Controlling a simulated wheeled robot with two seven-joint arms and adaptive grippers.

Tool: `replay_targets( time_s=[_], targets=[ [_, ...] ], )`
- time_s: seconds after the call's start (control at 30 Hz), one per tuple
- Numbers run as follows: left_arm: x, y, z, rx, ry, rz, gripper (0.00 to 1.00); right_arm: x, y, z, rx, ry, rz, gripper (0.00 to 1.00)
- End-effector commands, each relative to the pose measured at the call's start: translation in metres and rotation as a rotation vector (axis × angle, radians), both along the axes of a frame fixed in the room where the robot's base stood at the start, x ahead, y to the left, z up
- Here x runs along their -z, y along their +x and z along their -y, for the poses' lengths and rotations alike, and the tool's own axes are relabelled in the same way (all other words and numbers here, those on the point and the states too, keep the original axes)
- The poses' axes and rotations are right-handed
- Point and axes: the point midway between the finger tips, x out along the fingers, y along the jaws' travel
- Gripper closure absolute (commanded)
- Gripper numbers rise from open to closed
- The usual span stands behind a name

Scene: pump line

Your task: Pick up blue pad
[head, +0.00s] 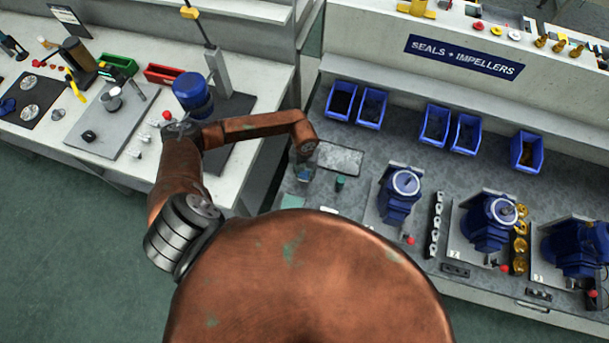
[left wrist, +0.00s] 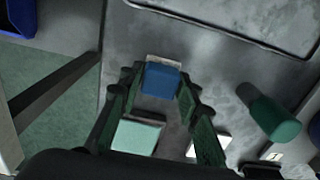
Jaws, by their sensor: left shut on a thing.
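The blue pad (left wrist: 161,79) sits between the two fingertips of my left gripper (left wrist: 158,88) in the left wrist view, with a pale block edge showing just behind it. The fingers are closed on its sides. In the head view my left gripper (head: 303,173) is at the left end of the grey bench, and the pad is small and mostly hidden there. Whether the pad touches the bench is hard to tell. My right gripper is not in view.
A pale green pad (left wrist: 137,136) and a white pad (left wrist: 208,146) lie near the gripper. A green cylinder (left wrist: 272,118) stands to the right. A grey tray (head: 338,158) lies behind. Blue bins (head: 341,101) and blue pumps (head: 398,192) occupy the bench further right.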

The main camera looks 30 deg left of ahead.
Motion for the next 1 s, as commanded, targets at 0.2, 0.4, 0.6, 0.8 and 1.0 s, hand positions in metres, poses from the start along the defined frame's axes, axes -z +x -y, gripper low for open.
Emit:
replay_targets(
  time_s=[0.2, 0.4, 0.6, 0.8, 1.0],
  targets=[
    [-0.05, -0.014, 0.033, 0.007, -0.003, 0.006, 0.89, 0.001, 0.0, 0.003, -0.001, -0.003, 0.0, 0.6],
    [-0.08, -0.035, 0.075, 0.007, -0.004, 0.004, 0.89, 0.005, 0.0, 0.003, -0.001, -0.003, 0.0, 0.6],
    [-0.097, -0.051, 0.107, 0.003, -0.001, 0.003, 0.89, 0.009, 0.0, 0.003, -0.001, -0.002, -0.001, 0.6],
    [-0.105, -0.059, 0.123, 0.0, -0.001, 0.002, 0.89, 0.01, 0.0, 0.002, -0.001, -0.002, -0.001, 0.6],
    [-0.107, -0.061, 0.126, -0.001, 0.0, 0.002, 0.89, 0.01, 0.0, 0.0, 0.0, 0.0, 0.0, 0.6]
  ],
)
